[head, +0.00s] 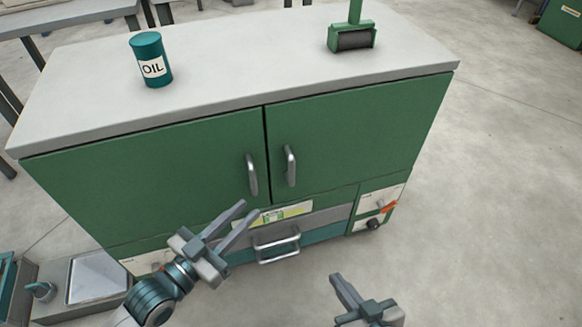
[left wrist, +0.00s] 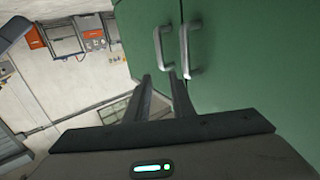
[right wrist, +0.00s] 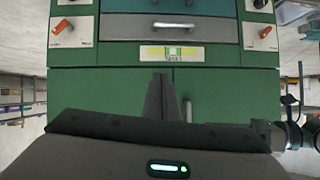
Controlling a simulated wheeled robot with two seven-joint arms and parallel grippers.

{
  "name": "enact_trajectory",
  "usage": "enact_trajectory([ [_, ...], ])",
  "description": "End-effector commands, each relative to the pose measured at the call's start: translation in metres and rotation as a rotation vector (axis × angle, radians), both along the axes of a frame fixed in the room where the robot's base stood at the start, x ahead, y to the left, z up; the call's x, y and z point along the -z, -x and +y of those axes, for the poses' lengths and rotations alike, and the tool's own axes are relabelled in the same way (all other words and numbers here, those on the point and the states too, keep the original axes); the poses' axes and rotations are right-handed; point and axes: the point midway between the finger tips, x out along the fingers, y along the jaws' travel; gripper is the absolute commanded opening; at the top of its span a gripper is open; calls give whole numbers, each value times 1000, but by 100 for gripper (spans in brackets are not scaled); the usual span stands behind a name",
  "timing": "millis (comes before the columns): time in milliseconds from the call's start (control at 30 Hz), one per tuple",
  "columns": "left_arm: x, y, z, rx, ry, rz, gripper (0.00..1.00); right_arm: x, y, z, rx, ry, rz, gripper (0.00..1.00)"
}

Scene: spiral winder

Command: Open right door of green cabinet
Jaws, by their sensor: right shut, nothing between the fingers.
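The green cabinet (head: 180,172) has both doors closed. The right door (head: 355,135) has an upright metal handle (head: 290,166) beside the centre seam. The left door's handle (head: 251,174) is just left of it. My left gripper (head: 250,208) is open and empty, its fingertips apart from the handles and lower in the head view. The left wrist view shows its fingers (left wrist: 163,82) pointing toward two handles. My right gripper (head: 336,279) is shut and empty at the bottom edge, away from the doors. In the right wrist view its fingers (right wrist: 160,82) partly cover the cabinet front.
A teal oil can (head: 150,62) and a green roller tool (head: 352,38) stand on the cabinet's grey top (head: 240,70). A drawer with a metal handle (head: 277,246) is below the doors. A control panel (head: 378,203) is at lower right. The floor to the right (head: 490,200) is clear.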

Motion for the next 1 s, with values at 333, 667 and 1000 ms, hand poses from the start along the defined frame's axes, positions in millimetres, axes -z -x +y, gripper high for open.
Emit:
enact_trajectory([
  [333, 1, -10, -7, -2, -1, -1, 22, -1, -2, 1, 0, -4, -13, 0],
  [667, 0, -47, -37, -1, 2, -2, 22, -9, -7, 2, 2, -14, -64, 0],
  [1000, 0, -95, -75, 0, 1, -2, 22, -27, -14, 12, 0, -48, -172, 0],
])
